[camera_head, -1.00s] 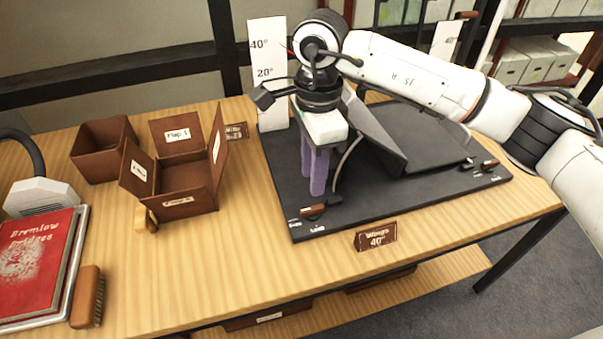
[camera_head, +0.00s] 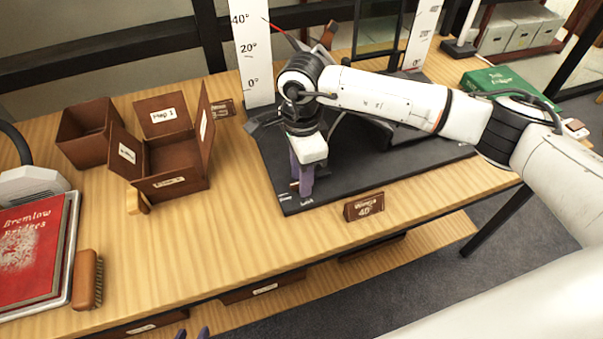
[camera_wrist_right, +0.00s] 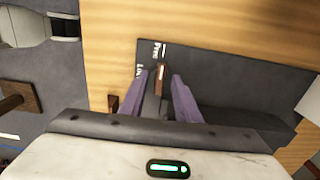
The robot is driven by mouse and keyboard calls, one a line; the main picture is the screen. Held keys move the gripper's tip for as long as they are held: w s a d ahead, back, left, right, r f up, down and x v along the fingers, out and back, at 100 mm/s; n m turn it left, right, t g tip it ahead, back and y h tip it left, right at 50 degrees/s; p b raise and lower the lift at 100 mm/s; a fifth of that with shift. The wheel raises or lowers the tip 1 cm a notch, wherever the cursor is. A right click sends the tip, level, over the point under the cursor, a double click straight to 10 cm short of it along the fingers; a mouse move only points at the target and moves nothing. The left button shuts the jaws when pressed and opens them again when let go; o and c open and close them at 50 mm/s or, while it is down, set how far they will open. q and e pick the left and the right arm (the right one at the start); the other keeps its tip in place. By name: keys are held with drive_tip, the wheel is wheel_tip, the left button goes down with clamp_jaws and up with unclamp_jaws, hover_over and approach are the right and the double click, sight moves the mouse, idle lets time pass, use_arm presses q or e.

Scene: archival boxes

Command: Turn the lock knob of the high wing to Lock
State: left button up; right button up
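The knob (camera_wrist_right: 160,76) near the board's front left corner is a small brown bar with a pale tip. In the right wrist view its end points toward the upper label, which seems to read "Free"; "Lock" is beside it. My right gripper (camera_head: 303,192) is lowered over this knob in the head view. In the wrist view the right gripper (camera_wrist_right: 161,75) has its purple fingers apart on either side of the knob, with gaps visible. The dark wings on the black board (camera_head: 410,165) are largely hidden by my right arm.
A "Wings 40°" sign (camera_head: 364,206) stands in front of the board. White angle scales (camera_head: 250,55) rise behind it. Brown flap box (camera_head: 172,184), open box (camera_head: 88,135), brush (camera_head: 87,279) and red book (camera_head: 30,250) lie left. The table's front middle is clear.

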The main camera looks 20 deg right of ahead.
clamp_jaws()
